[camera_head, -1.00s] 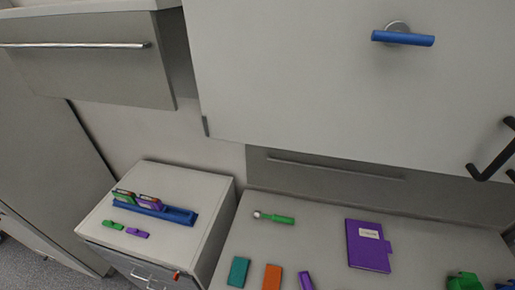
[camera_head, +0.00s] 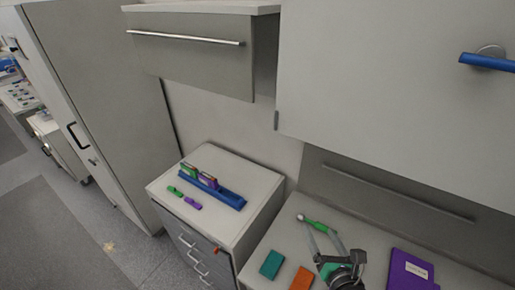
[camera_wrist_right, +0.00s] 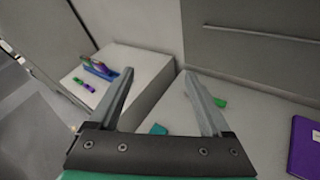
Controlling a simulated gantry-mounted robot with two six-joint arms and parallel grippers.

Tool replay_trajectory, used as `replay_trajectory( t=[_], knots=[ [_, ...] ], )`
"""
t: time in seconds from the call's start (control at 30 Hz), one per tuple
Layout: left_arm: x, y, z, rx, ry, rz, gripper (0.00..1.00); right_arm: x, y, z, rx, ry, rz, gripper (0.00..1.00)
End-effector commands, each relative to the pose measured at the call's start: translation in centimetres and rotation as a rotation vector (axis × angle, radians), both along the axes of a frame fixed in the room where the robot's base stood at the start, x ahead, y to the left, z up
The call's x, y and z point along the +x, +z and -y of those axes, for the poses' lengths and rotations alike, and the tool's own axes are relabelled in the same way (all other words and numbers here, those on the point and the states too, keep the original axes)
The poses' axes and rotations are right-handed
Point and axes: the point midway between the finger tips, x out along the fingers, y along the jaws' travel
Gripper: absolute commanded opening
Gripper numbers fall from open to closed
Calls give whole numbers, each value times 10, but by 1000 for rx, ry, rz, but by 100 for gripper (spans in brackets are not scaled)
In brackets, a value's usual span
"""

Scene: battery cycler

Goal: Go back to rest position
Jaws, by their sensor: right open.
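My right gripper (camera_head: 326,240) comes in over the worktop at the lower right of the head view. Its two fingers are apart with nothing between them. It also shows in the right wrist view (camera_wrist_right: 165,88), fingers spread, with the bare worktop and cabinet side beyond. A green-handled tool (camera_head: 312,223) lies on the worktop just behind the fingertips in the head view. I cannot tell from the picture how high the gripper is above the worktop. My left gripper is in neither view now.
A drawer cabinet (camera_head: 262,200) holds a blue rack (camera_head: 228,198) with upright cases, plus small green and purple pieces. A teal block (camera_head: 271,264), an orange block (camera_head: 301,279) and a purple notebook (camera_head: 409,270) lie on the worktop (camera_head: 283,240). A wall cabinet with a blue handle (camera_head: 488,62) hangs above.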

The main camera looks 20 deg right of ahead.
Motion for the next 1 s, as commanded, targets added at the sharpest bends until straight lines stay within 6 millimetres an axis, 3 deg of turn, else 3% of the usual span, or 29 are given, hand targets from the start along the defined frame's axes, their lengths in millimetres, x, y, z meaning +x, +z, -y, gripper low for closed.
replay_trajectory(
  t=[0.03,0.1,0.27,0.37,0.4,0.5,0.6,0.67,0.8,0.9,1.0],
  knots=[
    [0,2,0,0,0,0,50,17,47,-8,55,5,103,82],
    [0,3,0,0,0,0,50,31,108,-18,163,12,240,82],
    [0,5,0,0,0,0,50,36,249,-43,506,78,549,82],
    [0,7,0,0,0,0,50,18,335,-59,797,169,726,82],
    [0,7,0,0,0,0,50,6,368,-65,936,221,788,82],
    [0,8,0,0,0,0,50,-32,443,-76,1335,394,900,82],
    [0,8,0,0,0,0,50,-68,488,-82,1736,576,901,82],
    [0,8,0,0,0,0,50,-83,500,-83,1971,666,849,82],
    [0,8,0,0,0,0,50,-95,503,-85,2443,781,636,82],
    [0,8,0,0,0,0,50,-94,502,-86,2667,808,502,82],
    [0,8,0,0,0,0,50,-94,502,-86,2781,819,428,82]
  ],
)
